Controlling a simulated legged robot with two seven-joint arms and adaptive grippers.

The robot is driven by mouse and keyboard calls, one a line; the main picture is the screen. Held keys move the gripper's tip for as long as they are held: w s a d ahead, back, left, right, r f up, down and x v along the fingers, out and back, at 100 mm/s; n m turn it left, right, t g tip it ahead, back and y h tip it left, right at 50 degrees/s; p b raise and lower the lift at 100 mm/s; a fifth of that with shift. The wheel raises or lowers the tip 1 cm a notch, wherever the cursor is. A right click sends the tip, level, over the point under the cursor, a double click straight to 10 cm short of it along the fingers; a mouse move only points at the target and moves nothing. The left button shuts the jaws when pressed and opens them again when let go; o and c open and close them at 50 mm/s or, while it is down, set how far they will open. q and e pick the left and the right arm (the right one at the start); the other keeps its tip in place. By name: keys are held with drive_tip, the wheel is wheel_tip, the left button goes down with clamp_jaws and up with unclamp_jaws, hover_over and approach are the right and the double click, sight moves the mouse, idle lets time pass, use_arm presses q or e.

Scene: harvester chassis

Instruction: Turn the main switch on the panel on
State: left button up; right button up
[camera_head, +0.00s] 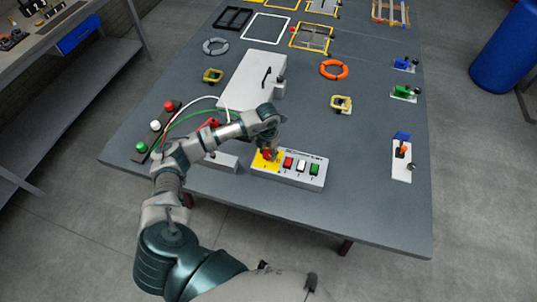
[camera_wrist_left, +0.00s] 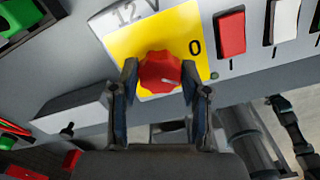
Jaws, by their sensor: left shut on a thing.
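The panel (camera_head: 312,180) is a light grey box near the front middle of the table, with a yellow plate at its left end. The main switch is a red rotary knob (camera_wrist_left: 160,73) on the yellow plate (camera_wrist_left: 195,22), with a "0" mark to its right and "12 V" above. My left gripper (camera_wrist_left: 160,80) has one finger on each side of the knob and is shut on it. In the head view the left gripper (camera_head: 268,148) covers much of the knob. My right gripper is not in view.
Red, white and green rocker switches (camera_head: 301,166) sit beside the knob on the panel. A grey box with a black handle (camera_head: 266,77) stands behind. A strip of coloured buttons (camera_head: 155,126) with cables lies left. Table space right of the panel is clear up to a small switch block (camera_head: 402,171).

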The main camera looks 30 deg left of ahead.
use_arm(q)
drive_tip(key=m+b, duration=0.3)
drive_tip(key=m, duration=0.1)
drive_tip(key=shift+f+m, duration=0.15)
drive_tip(key=shift+m, duration=0.25)
drive_tip(key=m+b, duration=0.2)
drive_tip(key=m, duration=0.2)
drive_tip(key=shift+a+b, duration=0.1)
drive_tip(key=shift+b, duration=0.2)
drive_tip(key=shift+m, duration=0.4)
drive_tip(key=shift+r+m+b, duration=0.2)
drive_tip(key=shift+m+b, duration=0.1)
drive_tip(key=shift+m, duration=0.2)
drive_tip(key=o, duration=1)
drive_tip(key=shift+o, duration=0.7)
drive_tip(key=shift+a, duration=0.1)
